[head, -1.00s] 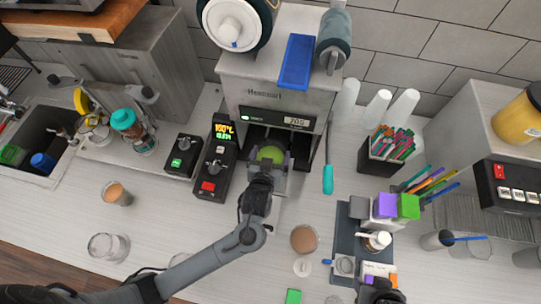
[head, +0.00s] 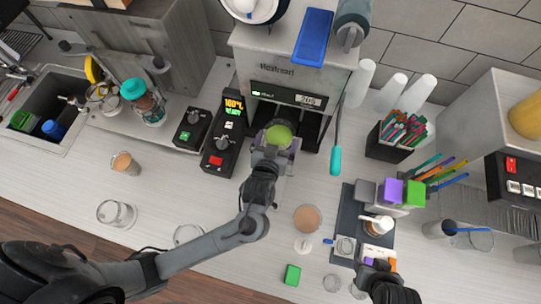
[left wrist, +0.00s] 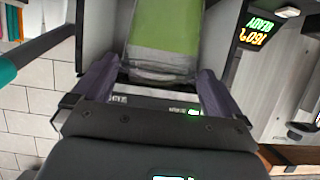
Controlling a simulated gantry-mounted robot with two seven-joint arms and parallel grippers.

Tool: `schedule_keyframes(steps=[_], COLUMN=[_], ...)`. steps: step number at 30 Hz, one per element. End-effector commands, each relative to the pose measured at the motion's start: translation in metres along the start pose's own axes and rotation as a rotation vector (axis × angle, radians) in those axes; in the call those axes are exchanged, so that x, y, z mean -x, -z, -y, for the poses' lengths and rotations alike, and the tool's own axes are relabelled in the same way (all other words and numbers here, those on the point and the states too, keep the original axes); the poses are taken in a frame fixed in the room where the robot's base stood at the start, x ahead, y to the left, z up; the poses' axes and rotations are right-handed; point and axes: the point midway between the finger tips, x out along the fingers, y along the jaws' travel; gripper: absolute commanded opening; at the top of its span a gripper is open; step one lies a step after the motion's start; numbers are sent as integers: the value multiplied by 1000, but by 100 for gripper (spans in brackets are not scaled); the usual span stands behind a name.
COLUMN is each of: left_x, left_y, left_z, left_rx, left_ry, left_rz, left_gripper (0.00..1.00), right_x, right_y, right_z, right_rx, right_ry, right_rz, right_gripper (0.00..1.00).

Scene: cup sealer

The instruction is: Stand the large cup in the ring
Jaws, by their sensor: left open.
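The large cup, clear with green contents, stands at the front opening of the cup sealer (head: 290,75). Its green top (head: 279,136) shows in the head view, and its green side (left wrist: 165,35) fills the upper middle of the left wrist view. My left gripper (head: 272,152) is open, with one purple-grey finger on each side of the cup's near end; a gap shows beside the fingers. The ring is hidden by the cup and gripper, so I cannot tell how the cup sits in it. My right gripper (head: 385,268) is at the bottom right, its fingers unclear.
A black control box (head: 222,148) stands left of the opening. A teal-handled tool (head: 335,160) hangs at its right. A brown-filled cup (head: 307,218) and an organiser tray (head: 344,215) are at the front right. The counter at left front holds glasses (head: 116,213).

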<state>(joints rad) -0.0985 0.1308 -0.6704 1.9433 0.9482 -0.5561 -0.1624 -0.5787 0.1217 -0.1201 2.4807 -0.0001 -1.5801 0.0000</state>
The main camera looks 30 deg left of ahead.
Motion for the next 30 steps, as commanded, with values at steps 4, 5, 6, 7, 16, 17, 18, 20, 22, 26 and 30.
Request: schedule_keyframes(steps=[4, 5, 6, 7, 16, 17, 18, 20, 22, 26, 30], left_x=[30, 35, 42, 47, 77, 78, 79, 79, 78, 80, 98], left_y=[-1, -1, -1, 0, 0, 0, 0, -2, -6, -22, -47], left_z=[0, -1, -1, -1, 0, 0, 0, 0, 1, 6, 26], left_rx=[5, 4, 4, 4, 1, 1, 2, 5, 10, 4, -52], left_ry=[-1, -2, -2, -1, 0, -1, -6, -22, -60, -166, -260], left_rz=[3, 3, 2, 2, 1, 3, 7, 25, 65, 202, 410], left_gripper=[100, 100, 100, 100, 100, 100, 100, 100, 100, 100, 100], right_x=[-1, -1, -1, -1, -2, -2, -2, -2, -2, -2, -2], right_y=[-1, -1, -1, -1, -1, -1, -1, -1, -1, -1, -1], right_z=[0, 0, 0, 0, 0, 0, 0, 0, 0, 0, 1], right_rx=[1, 1, 1, 1, 1, 1, 1, 1, 0, -1, -2], right_ry=[-1, -1, -1, -1, -1, -1, -1, 0, 0, 1, 2], right_rz=[1, 1, 1, 1, 2, 2, 2, 2, 2, 2, 2], right_gripper=[43, 43, 43, 43, 43, 43, 43, 43, 43, 43, 43])
